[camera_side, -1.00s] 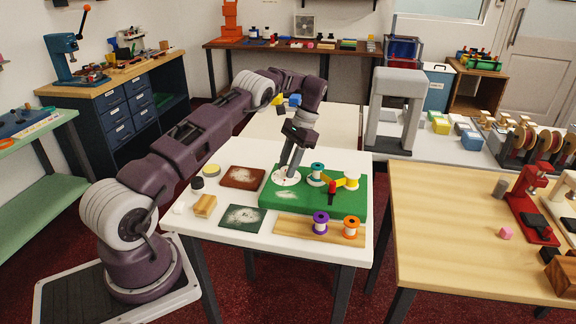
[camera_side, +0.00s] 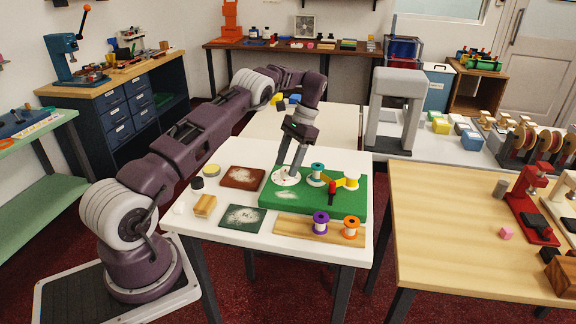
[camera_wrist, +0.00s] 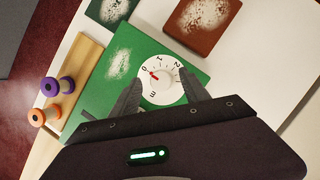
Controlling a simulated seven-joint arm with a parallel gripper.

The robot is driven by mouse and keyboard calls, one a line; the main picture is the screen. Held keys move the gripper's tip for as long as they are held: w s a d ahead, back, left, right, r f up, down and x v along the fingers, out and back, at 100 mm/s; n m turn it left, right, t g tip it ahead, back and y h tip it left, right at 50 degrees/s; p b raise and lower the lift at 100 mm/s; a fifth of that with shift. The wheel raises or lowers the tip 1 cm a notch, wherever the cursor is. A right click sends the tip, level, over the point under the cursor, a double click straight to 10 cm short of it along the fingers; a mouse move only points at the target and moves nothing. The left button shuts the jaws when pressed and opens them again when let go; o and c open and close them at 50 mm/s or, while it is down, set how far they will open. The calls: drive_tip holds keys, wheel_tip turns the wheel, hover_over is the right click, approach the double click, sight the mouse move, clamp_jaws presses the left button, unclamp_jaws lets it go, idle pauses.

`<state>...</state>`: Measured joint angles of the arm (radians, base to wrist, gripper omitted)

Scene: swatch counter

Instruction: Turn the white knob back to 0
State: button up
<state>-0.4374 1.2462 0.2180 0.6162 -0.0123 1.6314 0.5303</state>
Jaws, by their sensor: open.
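The white knob (camera_wrist: 166,76) sits on a white dial marked 0 to 3, set in the green board (camera_wrist: 95,95). In the wrist view the knob's red mark lies close to the 0; I cannot tell whether it lines up exactly. In the side view the dial (camera_side: 281,178) is at the green board's left end, partly behind my fingers. My gripper (camera_wrist: 159,86) is open, with one finger on each side of the dial. In the side view my gripper (camera_side: 289,167) is low over it and tilted; contact with the knob cannot be made out.
A teal spool (camera_side: 317,171), a yellow bar (camera_side: 337,181) and a red-topped lever (camera_side: 332,190) stand on the board, right of the dial. A purple spool (camera_side: 321,223) and an orange spool (camera_side: 351,228) stand on a wooden strip in front. Flat brown and green swatches lie left.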

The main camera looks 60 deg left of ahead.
sight(288, 168)
wheel_tip(288, 168, up, 9)
idle(0.3)
